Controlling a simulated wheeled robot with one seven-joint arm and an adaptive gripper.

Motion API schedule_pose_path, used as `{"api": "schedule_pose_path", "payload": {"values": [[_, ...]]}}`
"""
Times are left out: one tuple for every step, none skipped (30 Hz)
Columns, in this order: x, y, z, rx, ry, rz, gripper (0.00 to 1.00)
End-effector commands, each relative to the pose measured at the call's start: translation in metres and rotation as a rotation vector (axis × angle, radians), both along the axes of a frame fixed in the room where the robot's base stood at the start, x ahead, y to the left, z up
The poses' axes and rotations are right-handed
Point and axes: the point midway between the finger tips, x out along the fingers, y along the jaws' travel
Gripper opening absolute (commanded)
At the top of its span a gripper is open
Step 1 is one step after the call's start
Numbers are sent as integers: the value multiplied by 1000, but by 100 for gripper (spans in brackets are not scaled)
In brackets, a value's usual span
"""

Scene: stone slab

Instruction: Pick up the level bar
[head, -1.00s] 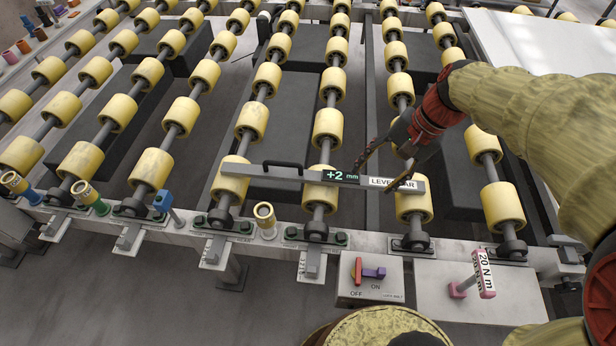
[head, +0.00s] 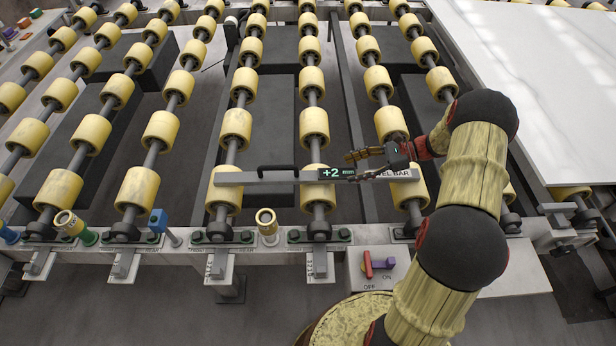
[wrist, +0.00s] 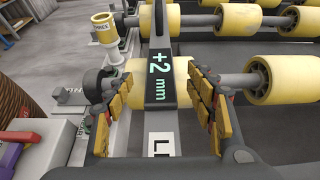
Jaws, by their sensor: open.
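The level bar (head: 240,177) is a long grey bar with a black handle on its left half, a dark display reading "+2 mm" and a white label towards its right end. It lies across the yellow rollers near the front beam. My gripper (head: 352,166) is open at the bar's display, coming from the right; my arm hides part of the label. In the wrist view, the fingers of my gripper (wrist: 158,108) stand apart on either side of the bar (wrist: 166,75), with the display between them. I cannot tell whether either finger touches the bar.
Yellow rollers (head: 235,128) on several shafts fill the frame. Along the front beam (head: 345,236) stand a brass-coloured ring fitting (head: 266,222), a blue-topped post (head: 159,221) and a switch box with a red lever (head: 369,264). A white slab (head: 530,80) lies at the right.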

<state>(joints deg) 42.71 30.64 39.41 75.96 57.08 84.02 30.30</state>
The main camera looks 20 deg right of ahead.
Motion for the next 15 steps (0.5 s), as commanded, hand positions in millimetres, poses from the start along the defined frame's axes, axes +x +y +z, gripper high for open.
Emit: {"api": "schedule_pose_path", "payload": {"values": [[1, 0, -3, 7, 3, -6, 55], [1, 1, -4, 9, 4, -8, 55], [2, 4, -6, 11, 3, -8, 55], [3, 7, -7, 11, 3, -8, 55], [4, 9, -8, 11, 3, -8, 55], [5, 14, -9, 11, 3, -8, 55], [6, 16, -11, 11, 3, -8, 55], [7, 19, -12, 10, 4, -7, 55], [7, 22, -13, 8, 3, -7, 55], [8, 23, -13, 8, 3, -7, 55], [8, 25, -14, 8, 3, -7, 55], [9, 27, -14, 8, 3, -7, 55], [10, 30, -15, 8, 3, -7, 55], [11, 33, -17, 8, 3, -7, 55], [13, 38, -18, 8, 3, -6, 55]]}}
